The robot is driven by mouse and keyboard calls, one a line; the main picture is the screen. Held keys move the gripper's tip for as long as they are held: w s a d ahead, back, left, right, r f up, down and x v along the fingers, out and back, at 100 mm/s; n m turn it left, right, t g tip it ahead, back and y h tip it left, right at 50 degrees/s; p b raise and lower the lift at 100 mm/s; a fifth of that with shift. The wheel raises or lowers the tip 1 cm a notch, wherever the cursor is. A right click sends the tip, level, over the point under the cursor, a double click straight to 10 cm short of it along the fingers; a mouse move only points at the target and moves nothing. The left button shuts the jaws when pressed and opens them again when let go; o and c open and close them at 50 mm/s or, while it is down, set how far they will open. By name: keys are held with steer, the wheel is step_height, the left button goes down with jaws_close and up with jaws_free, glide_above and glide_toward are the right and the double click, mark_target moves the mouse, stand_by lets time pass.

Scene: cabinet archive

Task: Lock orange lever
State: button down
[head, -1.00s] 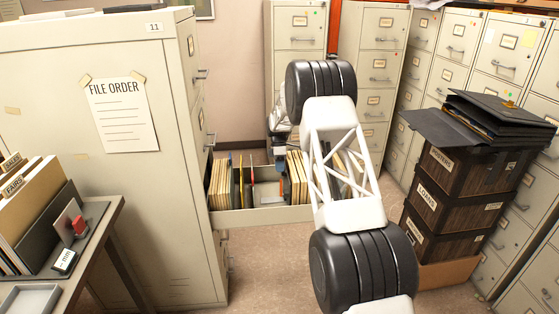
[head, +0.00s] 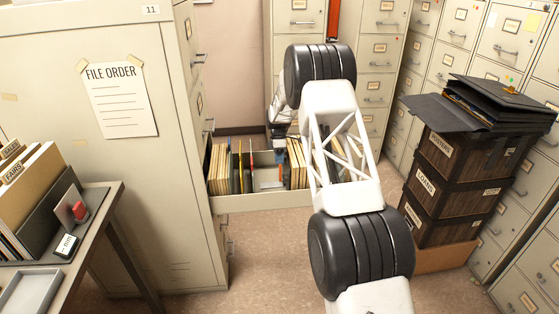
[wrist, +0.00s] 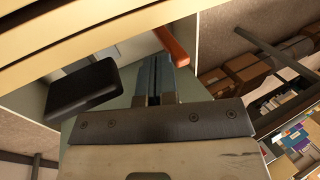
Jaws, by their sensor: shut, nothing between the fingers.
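The orange lever (wrist: 175,45) shows in the wrist view as a short bar inside the open drawer, close to the right of my fingertips. I cannot tell whether it touches them. My gripper (wrist: 155,72) is shut and empty, with its blue-grey fingers together. In the head view my gripper (head: 281,160) reaches down into the open drawer (head: 262,202) between two groups of folders. The lever is not clearly visible there, being small and partly behind my arm.
A black block (wrist: 85,88) lies left of my fingers in the wrist view. Cream folders (head: 219,168) stand in the drawer. A tall cabinet (head: 180,230) is at left, and stacked dark boxes (head: 440,190) stand at right. Some floor (head: 265,260) is clear.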

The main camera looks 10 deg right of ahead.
steer(key=shift+s+r+t, duration=0.2)
steer(key=shift+s+t, duration=0.3)
steer(key=shift+t, duration=0.1)
stand_by(0.3)
steer(key=shift+s+r+t, duration=0.15)
steer(key=shift+s+t, duration=1.15)
steer(key=shift+t, duration=0.2)
steer(key=shift+s+f+t, duration=0.15)
steer(key=shift+s+t, duration=0.45)
steer(key=shift+s, duration=0.1)
steer(key=shift+s+f+t, duration=0.15)
steer(key=shift+s+t, duration=0.45)
steer(key=shift+s, duration=0.25)
steer(key=shift+w+f, duration=0.15)
steer(key=shift+w, duration=0.05)
steer(key=shift+w+f, duration=0.15)
steer(key=shift+w, duration=0.4)
